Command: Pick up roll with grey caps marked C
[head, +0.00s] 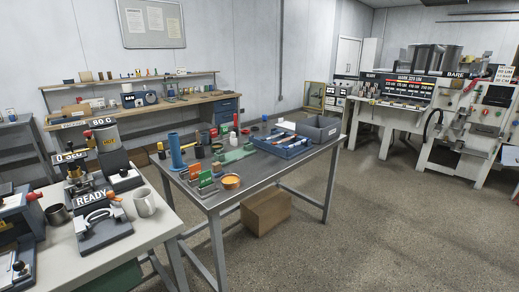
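I cannot make out any roll with grey caps marked C; any such lettering is too small to read at this distance. The middle table (262,166) carries a blue upright cylinder (175,150), a blue divided tray (284,146) with long items in it, and a grey bin (318,128). At the right, a white machine (372,117) has a dark board reading MARK 320 UM (411,79), with several small items below it that I cannot identify. Neither of my grippers is in view.
The left bench (150,227) holds a READY device (100,222), a white mug (145,203) and gauges. A cardboard box (266,211) is under the middle table. A workbench (190,101) stands at the back wall. The floor (385,220) at the right front is clear.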

